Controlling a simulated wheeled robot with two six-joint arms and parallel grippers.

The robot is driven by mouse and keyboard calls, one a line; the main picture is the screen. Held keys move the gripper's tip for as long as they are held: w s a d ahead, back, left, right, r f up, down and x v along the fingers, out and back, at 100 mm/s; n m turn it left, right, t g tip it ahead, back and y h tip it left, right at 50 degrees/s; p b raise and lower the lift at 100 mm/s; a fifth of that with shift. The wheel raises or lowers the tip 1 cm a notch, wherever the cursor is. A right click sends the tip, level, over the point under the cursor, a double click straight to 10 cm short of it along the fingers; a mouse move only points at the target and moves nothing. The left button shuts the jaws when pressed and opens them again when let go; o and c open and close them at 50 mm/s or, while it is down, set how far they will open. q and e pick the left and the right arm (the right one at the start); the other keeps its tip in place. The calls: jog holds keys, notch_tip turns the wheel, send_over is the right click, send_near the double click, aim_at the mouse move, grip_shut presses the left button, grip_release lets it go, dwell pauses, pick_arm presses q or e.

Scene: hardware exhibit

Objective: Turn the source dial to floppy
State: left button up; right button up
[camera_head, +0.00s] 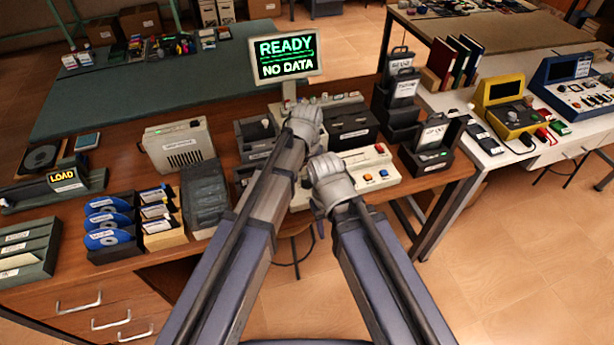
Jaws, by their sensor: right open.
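A light console (375,168) with a red knob or button and orange and blue buttons stands at the front of the wooden desk. I cannot make out the source dial; my grippers and arms cover part of the console and the devices behind it. My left gripper (306,117) is over the devices below the screen, its fingers too unclear to tell open from shut. My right gripper (326,168) is lower, at the left part of the light console, open. Whether either touches anything is unclear. The screen (286,56) reads "READY" and "NO DATA".
Dark boxes (352,124) stand behind the console, and dark bins (434,145) stand right of it. Blue discs in holders (108,238), a beige unit (180,146) and a "LOAD" sign (66,178) are at left. A white table (470,165) stands at right.

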aim_at(306, 181)
pick_arm(q)
jog(key=shift+r, duration=0.1)
notch_tip(306, 181, up, 8)
jog(key=p, duration=0.8)
jog(key=shift+f, duration=0.2)
jog(key=shift+s+a, duration=0.1)
jog(key=shift+s, duration=0.1)
jog(key=s+a, duration=0.3)
jog(key=s, duration=0.5)
jog(key=s+a+m+y, duration=0.1)
jog(key=s+a, duration=0.1)
jog(key=s, duration=0.6)
jog(key=shift+s+a, duration=0.3)
jog(key=shift+a, duration=0.1)
